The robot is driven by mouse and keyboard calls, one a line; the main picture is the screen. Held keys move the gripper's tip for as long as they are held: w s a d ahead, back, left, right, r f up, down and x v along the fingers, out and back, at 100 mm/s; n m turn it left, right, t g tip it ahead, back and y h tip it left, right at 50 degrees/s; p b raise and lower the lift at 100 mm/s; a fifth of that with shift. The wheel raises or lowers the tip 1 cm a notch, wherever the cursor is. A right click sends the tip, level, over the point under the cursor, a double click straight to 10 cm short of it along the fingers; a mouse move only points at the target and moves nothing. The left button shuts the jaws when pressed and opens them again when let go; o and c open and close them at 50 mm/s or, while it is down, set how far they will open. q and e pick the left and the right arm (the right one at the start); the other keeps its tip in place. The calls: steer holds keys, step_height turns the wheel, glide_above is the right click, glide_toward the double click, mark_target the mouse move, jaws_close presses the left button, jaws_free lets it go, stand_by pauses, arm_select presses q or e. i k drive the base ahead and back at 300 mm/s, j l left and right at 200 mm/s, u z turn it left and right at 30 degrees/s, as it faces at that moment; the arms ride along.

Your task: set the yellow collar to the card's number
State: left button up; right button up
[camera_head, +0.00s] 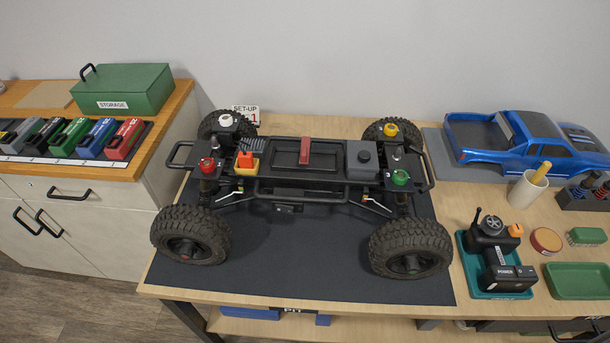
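The yellow collar (390,129) sits on top of the far right shock of the black crawler chassis (305,155). Any mark or number on it is too small to read. The card (246,114) stands behind the far left wheel and reads "SET-UP" with a 1 below. Its lower left part is close to the tyre and may be partly covered. The other corners carry a white collar (225,120), a red collar (207,164) and a green collar (400,177). Neither of my grippers can be made out in this view.
The chassis stands on a dark mat (300,270). On the right are a blue truck body (530,143), a beige cup (527,188), a teal tray (470,270) with a controller, and a green tray (580,281). A side counter holds a green storage box (125,90).

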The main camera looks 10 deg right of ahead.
mark_target(389, 132)
steer(key=z, duration=1.15)
